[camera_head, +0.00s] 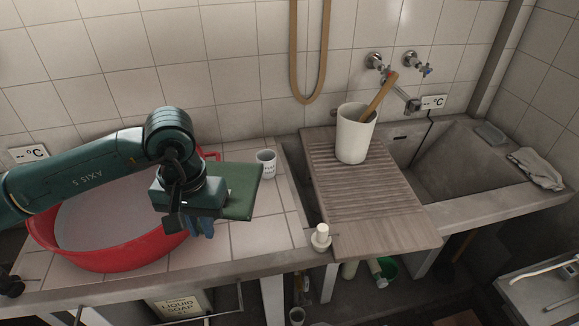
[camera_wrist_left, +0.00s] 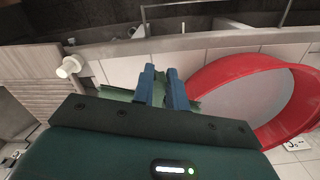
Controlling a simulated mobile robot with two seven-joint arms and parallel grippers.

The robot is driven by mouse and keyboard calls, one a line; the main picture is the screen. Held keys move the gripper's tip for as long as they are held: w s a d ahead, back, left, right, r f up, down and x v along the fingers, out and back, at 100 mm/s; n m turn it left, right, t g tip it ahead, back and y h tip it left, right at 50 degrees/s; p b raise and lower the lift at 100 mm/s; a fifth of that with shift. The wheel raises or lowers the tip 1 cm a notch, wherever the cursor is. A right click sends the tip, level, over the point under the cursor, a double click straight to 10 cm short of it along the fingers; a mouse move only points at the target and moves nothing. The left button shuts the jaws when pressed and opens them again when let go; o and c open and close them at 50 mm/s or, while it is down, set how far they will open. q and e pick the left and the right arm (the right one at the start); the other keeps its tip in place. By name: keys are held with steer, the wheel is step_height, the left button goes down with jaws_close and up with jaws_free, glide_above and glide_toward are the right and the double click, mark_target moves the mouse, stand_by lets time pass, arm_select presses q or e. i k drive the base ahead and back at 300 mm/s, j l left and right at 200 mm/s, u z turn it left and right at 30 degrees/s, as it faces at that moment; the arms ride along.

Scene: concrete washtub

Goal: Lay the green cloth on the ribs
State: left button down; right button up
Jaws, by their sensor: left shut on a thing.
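The green cloth (camera_head: 243,188) shows as a flat, slab-like piece beside my left wrist, above the tiled counter. My left gripper (camera_head: 203,229), with blue fingers, is shut on it just right of the red basin. In the left wrist view, a strip of the cloth (camera_wrist_left: 120,93) shows beside the nearly closed fingers (camera_wrist_left: 160,72); the gripper body hides much of it. The wooden washboard's ribs (camera_head: 365,195) lie to the right, apart from the cloth. My right gripper is not in view.
A white beaker (camera_head: 355,138) with a wooden handle stands on the far part of the washboard. A white stopper-like piece (camera_head: 321,237) stands by its near left edge. A white cup (camera_head: 266,162) and red basin (camera_head: 110,255) stand on the counter. The near ribs are clear.

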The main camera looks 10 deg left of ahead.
mark_target(364, 187)
steer(key=k+z, duration=0.1)
steer(key=z, duration=0.35)
steer(key=k+l+z, duration=0.1)
steer(key=z, duration=0.4)
steer(key=i+l, duration=0.1)
steer(key=i, duration=0.7)
steer(key=l+z, duration=0.05)
